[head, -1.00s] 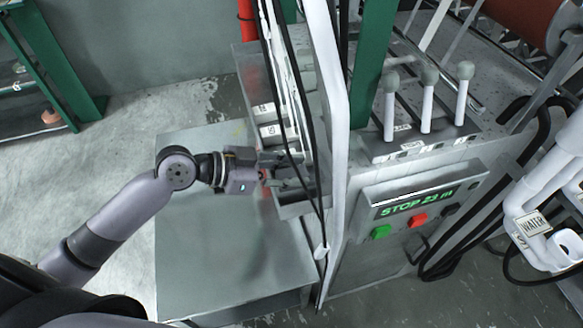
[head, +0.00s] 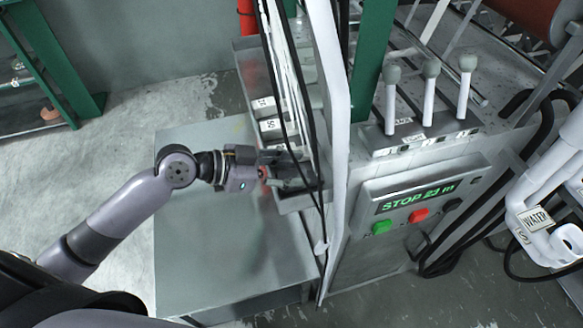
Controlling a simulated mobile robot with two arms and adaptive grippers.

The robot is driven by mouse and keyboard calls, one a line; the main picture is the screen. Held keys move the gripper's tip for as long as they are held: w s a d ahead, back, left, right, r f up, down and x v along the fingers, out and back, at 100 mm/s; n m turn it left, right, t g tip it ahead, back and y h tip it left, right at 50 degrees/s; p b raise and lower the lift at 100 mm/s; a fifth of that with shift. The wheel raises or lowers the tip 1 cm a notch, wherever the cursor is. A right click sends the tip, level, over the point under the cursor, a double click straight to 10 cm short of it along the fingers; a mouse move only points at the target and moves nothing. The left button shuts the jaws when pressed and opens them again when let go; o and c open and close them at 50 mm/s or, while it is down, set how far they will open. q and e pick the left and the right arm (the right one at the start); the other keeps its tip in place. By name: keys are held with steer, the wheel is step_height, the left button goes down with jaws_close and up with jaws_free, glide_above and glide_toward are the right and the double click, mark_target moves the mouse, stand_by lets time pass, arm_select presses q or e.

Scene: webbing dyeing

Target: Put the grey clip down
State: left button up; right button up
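My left gripper (head: 279,171) reaches in from the left to the front end of a grey, narrow tray beside the machine. Its two dark fingers look spread apart, one farther back and one nearer. A small grey-green piece by the nearer finger, low in the tray's front compartment, may be the grey clip or part of the finger; I cannot tell which. The clip is not clearly visible otherwise. My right gripper is not in view.
The tray (head: 290,206) has labelled compartments. Black cables and a white post (head: 335,150) stand close to its right. A control panel (head: 425,200) reads STOP, with green and red buttons. The grey cabinet top (head: 225,255) is bare.

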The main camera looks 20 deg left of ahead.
arm_select(q)
steer(key=shift+o, duration=0.6)
steer(key=shift+r, duration=0.1)
steer(key=shift+r+p, duration=0.4)
steer(key=shift+p, duration=0.05)
steer(key=shift+r+p, duration=0.4)
steer(key=shift+s+a+f+b, duration=0.2)
steer(key=shift+s+a+b, duration=0.25)
steer(key=shift+a+b, duration=0.3)
steer(key=b+v, duration=0.2)
steer(key=v, duration=0.8)
steer(key=shift+r, duration=0.3)
steer(key=shift+s, duration=0.1)
